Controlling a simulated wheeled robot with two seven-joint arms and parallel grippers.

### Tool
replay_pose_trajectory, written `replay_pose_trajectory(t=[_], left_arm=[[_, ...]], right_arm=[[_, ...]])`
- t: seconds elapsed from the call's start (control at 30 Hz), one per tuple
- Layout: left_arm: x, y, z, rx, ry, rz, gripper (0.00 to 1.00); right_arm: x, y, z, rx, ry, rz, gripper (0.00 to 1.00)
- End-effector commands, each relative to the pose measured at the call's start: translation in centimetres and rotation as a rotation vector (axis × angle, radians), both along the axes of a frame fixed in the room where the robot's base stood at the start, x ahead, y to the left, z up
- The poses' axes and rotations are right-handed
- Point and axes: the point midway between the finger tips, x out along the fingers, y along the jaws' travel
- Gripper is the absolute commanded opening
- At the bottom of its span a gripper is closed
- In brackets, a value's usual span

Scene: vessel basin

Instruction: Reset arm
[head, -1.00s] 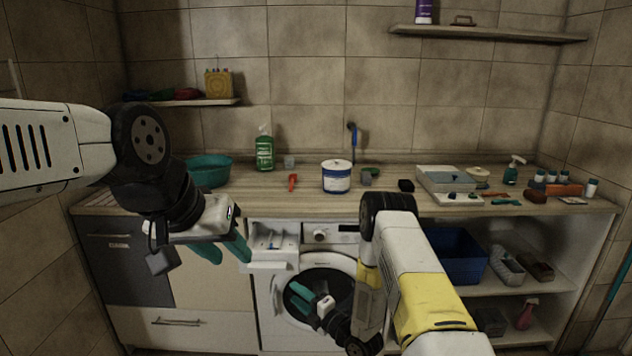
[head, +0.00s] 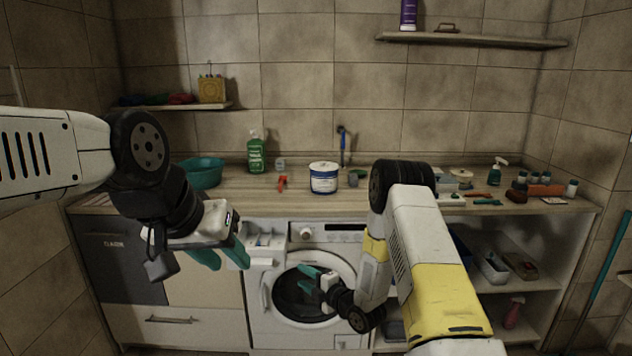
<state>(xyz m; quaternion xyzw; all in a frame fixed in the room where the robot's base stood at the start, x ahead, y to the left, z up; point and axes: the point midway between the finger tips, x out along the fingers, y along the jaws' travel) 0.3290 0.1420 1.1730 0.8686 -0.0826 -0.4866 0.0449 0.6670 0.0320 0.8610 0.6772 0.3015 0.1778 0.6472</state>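My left gripper (head: 222,257) is at the left, in front of the cabinet beside the washing machine. Its two teal fingers are apart, with nothing seen between them. My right gripper (head: 312,282) is lower, in front of the round door of the washing machine (head: 345,258). Its teal fingers point left and look spread, with nothing seen between them. My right arm covers part of the counter and the shelves on the right.
The wooden counter (head: 400,210) holds a teal basin (head: 201,172), a green spray bottle (head: 256,152), a white and blue tub (head: 323,178) and a red tool (head: 282,184). An open shelf unit (head: 540,280) is at right. The machine's detergent drawer (head: 264,242) sticks out near my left gripper.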

Motion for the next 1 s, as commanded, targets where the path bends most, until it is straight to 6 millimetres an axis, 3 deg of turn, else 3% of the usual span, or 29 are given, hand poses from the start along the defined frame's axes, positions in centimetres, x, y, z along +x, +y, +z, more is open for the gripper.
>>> replay_pose_trajectory(t=[0.17, 0.3, 0.47, 0.57, 0.77, 1.0], left_arm=[[0.0, 0.0, 0.0, 0.000, 0.000, 0.000, 0.36], [0.0, 0.0, 0.0, 0.000, 0.000, 0.000, 0.36], [0.0, 0.0, 0.0, 0.000, 0.000, 0.000, 0.36], [0.0, 0.0, 0.0, 0.000, 0.000, 0.000, 0.36], [0.0, 0.0, 0.0, 0.000, 0.000, 0.000, 0.36], [0.0, 0.0, 0.0, 0.000, 0.000, 0.000, 0.36]], right_arm=[[2.1, -2.0, 4.3, 0.008, 0.101, -0.083, 0.40], [3.2, -4.8, 9.4, 0.043, 0.230, -0.202, 0.40], [2.3, -8.7, 15.4, 0.129, 0.406, -0.378, 0.40], [0.5, -11.0, 19.0, 0.205, 0.513, -0.493, 0.40], [-5.7, -14.9, 25.1, 0.402, 0.722, -0.717, 0.40], [-16.6, -17.6, 29.8, 0.683, 0.974, -0.962, 0.40]])
